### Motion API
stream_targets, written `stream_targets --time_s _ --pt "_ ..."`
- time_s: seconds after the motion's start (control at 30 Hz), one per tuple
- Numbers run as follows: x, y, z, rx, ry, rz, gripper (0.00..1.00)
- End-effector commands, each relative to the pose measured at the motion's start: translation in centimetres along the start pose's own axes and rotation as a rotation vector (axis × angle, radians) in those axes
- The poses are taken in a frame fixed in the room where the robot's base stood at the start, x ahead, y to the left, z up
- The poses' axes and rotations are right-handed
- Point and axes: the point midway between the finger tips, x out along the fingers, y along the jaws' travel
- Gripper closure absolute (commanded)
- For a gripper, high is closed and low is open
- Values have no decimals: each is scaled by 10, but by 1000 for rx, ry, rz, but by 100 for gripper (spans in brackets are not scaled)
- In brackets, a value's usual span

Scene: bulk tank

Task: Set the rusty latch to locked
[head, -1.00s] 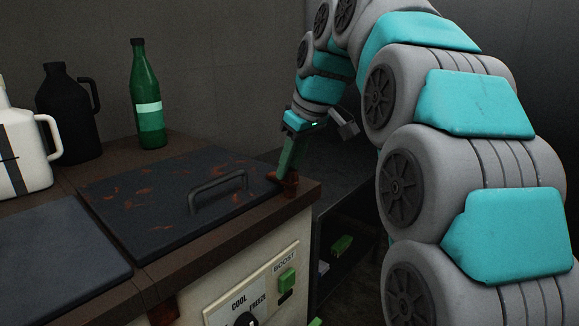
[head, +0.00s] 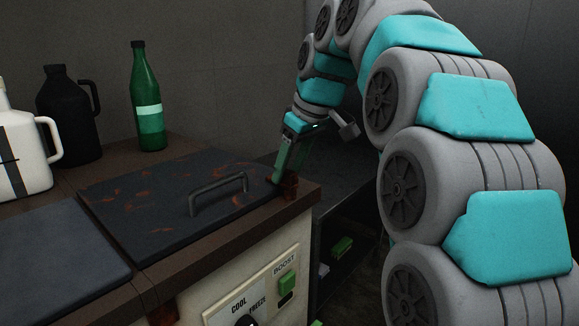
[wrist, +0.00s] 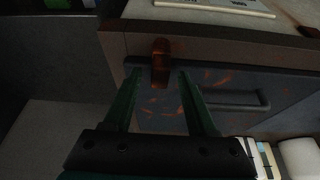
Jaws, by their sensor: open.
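The rusty latch (head: 290,186) is a small red-brown piece at the right edge of the dark, rust-flecked lid (head: 150,215) in the head view. In the wrist view the latch (wrist: 160,62) stands near the lid's edge, just beyond and between my two green fingertips. My gripper (head: 280,176) is at the latch, with its fingers partly covering it in the head view. In the wrist view my gripper (wrist: 158,80) is open, its fingers apart over the lid. I cannot tell whether a finger touches the latch.
The lid has a dark handle (head: 218,190). A green bottle (head: 148,100), a black jug (head: 68,115) and a white jug (head: 20,150) stand at the back left. A control panel (head: 255,290) with a green boost switch (head: 287,283) is on the front. A dark shelf (head: 345,240) is at right.

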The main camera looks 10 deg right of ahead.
Motion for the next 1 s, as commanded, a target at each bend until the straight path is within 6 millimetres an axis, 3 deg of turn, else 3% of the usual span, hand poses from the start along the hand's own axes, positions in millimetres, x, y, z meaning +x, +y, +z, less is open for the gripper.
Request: stream_targets --time_s 0.27,0.73,1.0 --pt "-9 0 0 0 0 0 43" --pt "-69 0 -1 -1 1 0 43" --pt "-78 0 0 0 1 1 43"
